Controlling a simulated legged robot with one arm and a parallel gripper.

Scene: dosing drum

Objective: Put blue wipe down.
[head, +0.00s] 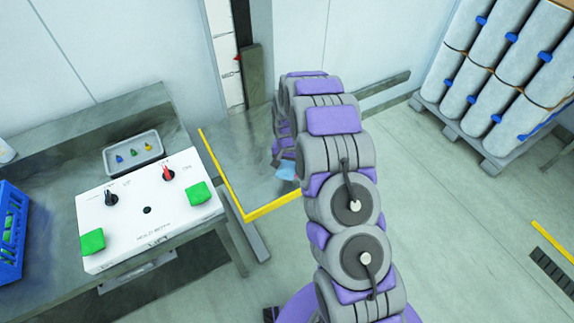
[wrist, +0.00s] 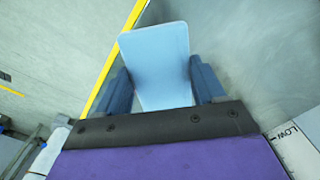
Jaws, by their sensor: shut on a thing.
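The blue wipe (wrist: 157,62) is a light blue flat piece in the middle of the wrist view. My gripper (wrist: 160,84) has one dark blue finger on each side of it and is shut on it. In the head view the wipe (head: 286,171) shows as a small light blue patch below the end of my arm. My arm hides most of my gripper in the head view.
A bench on the left bears a white control panel (head: 140,215) with two green pads and two knobs. A grey tray (head: 133,152) with small coloured items and a blue crate (head: 12,232) stand near it. Yellow edging (head: 222,178) bounds a grey area. White rolls (head: 505,75) stand on a pallet at right.

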